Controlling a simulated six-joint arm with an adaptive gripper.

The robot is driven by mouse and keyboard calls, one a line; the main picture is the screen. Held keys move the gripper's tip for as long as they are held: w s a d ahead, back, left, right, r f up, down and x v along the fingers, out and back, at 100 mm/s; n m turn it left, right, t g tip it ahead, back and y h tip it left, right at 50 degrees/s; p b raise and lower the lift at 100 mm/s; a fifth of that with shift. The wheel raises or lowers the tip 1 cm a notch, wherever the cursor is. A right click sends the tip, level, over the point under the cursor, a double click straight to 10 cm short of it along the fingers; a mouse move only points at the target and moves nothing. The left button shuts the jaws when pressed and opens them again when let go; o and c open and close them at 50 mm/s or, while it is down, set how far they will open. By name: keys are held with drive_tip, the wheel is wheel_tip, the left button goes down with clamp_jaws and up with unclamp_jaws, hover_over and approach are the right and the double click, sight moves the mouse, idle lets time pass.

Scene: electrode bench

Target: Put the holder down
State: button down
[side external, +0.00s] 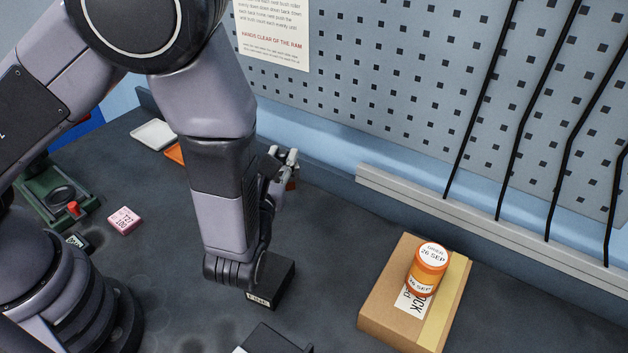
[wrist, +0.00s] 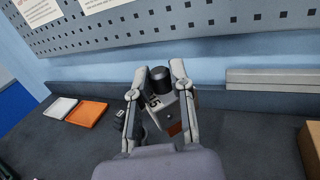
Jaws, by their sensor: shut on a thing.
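My gripper (wrist: 158,90) is shut on the holder (wrist: 158,104), seen in the wrist view. The holder is a pale grey block with a dark cylindrical top and the mark 15 on its side. A brown-orange patch shows at its lower right. In the side external view, my gripper (side external: 287,160) is behind my forearm, towards the back wall, and the holder is mostly hidden there. I cannot tell whether the holder touches the bench (side external: 330,245).
A white tray (side external: 153,134) and an orange tray (side external: 173,153) lie at the back left. A black labelled block (side external: 274,282) is beside my arm. A cardboard box (side external: 377,300) with an orange jar (side external: 428,270) stands at right. A pink block (side external: 123,220) and green machine (side external: 45,190) are left.

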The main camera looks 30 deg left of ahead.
drive_tip(key=shift+m+t+h, duration=0.3)
drive_tip(key=shift+m+h, duration=0.1)
drive_tip(key=shift+h, duration=0.2)
drive_tip(key=shift+w+d+f, duration=1.7)
drive_tip(key=shift+w+f, duration=0.15)
drive_tip(key=shift+f, duration=1.15)
drive_tip(key=shift+w+d+f, duration=1.65)
drive_tip(key=shift+w+f, duration=0.15)
drive_tip(key=shift+f, duration=1.15)
drive_tip(key=shift+w+d+f, duration=1.7)
drive_tip(key=shift+w+f, duration=0.15)
drive_tip(key=shift+f, duration=1.15)
drive_tip(key=shift+f, duration=0.1)
drive_tip(key=c, duration=1)
unclamp_jaws()
drive_tip(key=shift+f, duration=0.1)
